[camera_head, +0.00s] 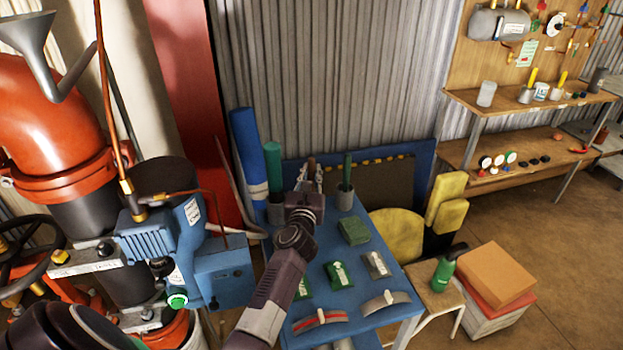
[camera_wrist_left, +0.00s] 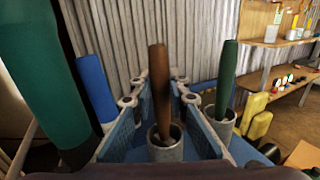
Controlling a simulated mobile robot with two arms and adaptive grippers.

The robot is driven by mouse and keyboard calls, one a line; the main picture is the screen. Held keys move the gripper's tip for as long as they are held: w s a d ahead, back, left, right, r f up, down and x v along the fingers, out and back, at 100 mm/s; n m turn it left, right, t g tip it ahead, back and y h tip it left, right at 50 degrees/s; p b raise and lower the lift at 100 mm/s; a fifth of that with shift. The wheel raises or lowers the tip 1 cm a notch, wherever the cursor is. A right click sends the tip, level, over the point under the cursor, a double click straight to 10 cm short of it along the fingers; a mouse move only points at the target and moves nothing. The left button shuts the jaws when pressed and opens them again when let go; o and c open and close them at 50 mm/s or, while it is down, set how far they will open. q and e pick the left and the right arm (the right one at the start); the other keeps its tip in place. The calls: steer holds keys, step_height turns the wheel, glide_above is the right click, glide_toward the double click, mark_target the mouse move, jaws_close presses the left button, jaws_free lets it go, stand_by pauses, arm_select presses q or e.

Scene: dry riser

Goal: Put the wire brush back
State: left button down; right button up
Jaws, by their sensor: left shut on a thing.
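A brown-handled tool (camera_wrist_left: 159,88), apparently the wire brush, stands nearly upright in a grey cup (camera_wrist_left: 166,149) in the left wrist view. Its lower end is hidden inside the cup, so I see no bristles. My left gripper (camera_head: 311,177) is at the back edge of the blue table (camera_head: 343,286), with its fingers on either side of the brown handle and shut on it. In the head view only the top of the handle (camera_head: 311,162) shows between the fingers. My right gripper is not in view.
Green-handled tools stand in cups to the right (camera_head: 347,172) and left (camera_head: 273,166) of the gripper. A blue roll (camera_head: 249,150) leans behind. Green packets (camera_head: 354,231) and curved-handled items (camera_head: 385,302) lie on the table. Blue machinery (camera_head: 165,240) stands close left.

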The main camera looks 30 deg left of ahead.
arm_select(q)
steer(key=shift+f, duration=0.1)
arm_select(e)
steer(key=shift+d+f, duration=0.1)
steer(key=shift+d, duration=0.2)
arm_select(q)
steer(key=shift+f, duration=0.2)
steer(key=c, duration=1.8)
jaws_free()
steer(key=shift+c, duration=0.2)
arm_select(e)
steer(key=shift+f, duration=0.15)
arm_select(q)
steer(key=shift+r, duration=0.1)
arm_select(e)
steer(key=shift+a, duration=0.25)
